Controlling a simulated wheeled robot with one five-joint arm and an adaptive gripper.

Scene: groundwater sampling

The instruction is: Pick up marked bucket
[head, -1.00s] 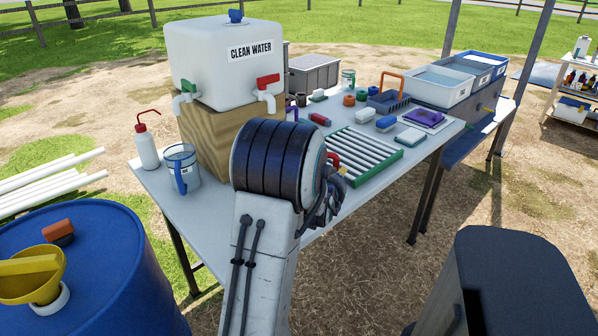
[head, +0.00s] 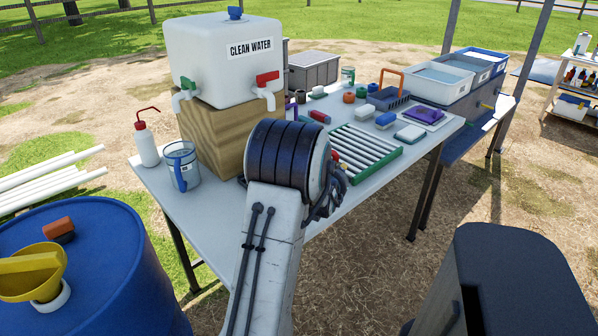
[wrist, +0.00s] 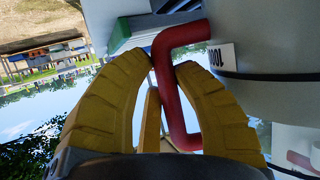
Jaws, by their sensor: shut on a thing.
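The handle is fixed to a pale grey rounded vessel (wrist: 280,40), which fits the marked bucket. A white label (wrist: 221,62) with black lettering is on its wall beside the handle; only part of the lettering shows. In the head view, my own arm hides the gripper and the vessel.
The table (head: 215,225) carries the clean water tank (head: 210,65) on a wooden block (head: 215,140), a blue-handled jug (head: 184,166), a wash bottle (head: 147,145) and a green-edged rack (head: 366,153). A blue drum (head: 110,270) stands front left, a dark bin (head: 515,290) front right.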

